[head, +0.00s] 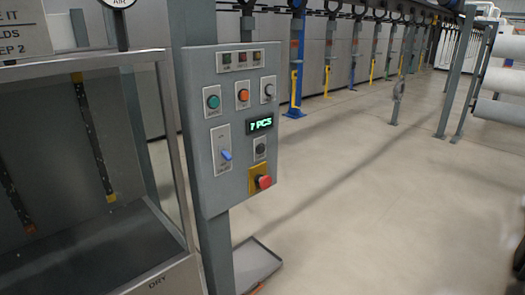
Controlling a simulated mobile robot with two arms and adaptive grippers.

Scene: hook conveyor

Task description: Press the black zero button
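A grey control panel (232,125) stands on a post at the left of the middle in the head view. A small dark button (260,149) sits on a light plate below the green-lit display (259,124), which seems to read "7 PCS". Its label is too small to read. Neither gripper can be made out, and nothing touches the panel.
The panel also has a green button (213,102), an orange button (243,95), a blue switch (226,155) and a red mushroom button (264,182). A metal-framed tank (160,170) stands left. Floor at right is open. A cut-off dark shape at the right edge is unclear.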

